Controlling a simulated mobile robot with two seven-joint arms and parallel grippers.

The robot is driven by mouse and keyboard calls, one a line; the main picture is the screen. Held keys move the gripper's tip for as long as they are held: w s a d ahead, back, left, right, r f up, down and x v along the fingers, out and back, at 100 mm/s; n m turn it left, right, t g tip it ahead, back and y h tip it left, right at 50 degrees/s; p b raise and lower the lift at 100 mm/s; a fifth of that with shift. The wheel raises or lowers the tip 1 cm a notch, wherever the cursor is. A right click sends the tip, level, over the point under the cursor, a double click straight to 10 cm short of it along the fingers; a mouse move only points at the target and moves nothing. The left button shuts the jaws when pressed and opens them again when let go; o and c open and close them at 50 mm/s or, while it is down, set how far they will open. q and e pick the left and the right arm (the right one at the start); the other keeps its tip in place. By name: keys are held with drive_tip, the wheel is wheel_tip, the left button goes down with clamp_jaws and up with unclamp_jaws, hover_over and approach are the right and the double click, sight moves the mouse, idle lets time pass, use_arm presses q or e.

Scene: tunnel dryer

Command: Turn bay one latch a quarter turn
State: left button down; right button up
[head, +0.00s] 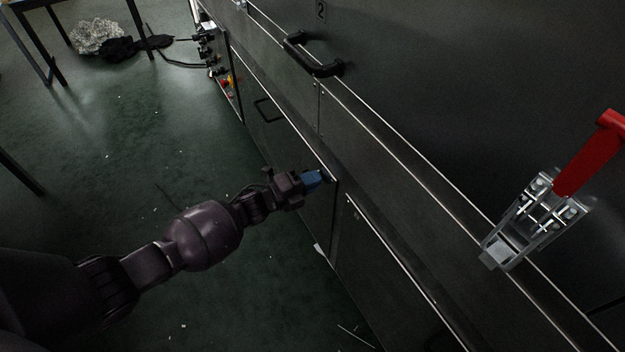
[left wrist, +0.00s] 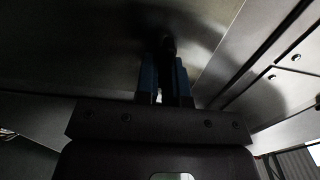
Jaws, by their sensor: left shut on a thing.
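My left gripper (head: 320,178), with blue fingers, reaches the dark lower side of the dryer near the middle of the head view. It is shut on a small dark latch knob, which shows between the fingers in the left wrist view (left wrist: 168,46). The fingers and the dim light hide most of the knob, so I cannot tell its turn angle. No bay number shows beside it. My right gripper is not in view.
A metal toggle clamp (head: 527,222) with a red handle (head: 592,152) is on the dryer at right. A black bar handle (head: 312,57) is further up, below a number 2 plate. Control buttons (head: 226,83) are at the far end. Green floor (head: 120,180) is mostly clear.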

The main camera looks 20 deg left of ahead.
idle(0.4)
use_arm(q)
drive_tip(key=c, duration=1.2)
unclamp_jaws()
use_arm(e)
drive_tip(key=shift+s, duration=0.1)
use_arm(q)
drive_tip(key=shift+p+v, duration=1.25)
drive_tip(key=shift+v, duration=4.2)
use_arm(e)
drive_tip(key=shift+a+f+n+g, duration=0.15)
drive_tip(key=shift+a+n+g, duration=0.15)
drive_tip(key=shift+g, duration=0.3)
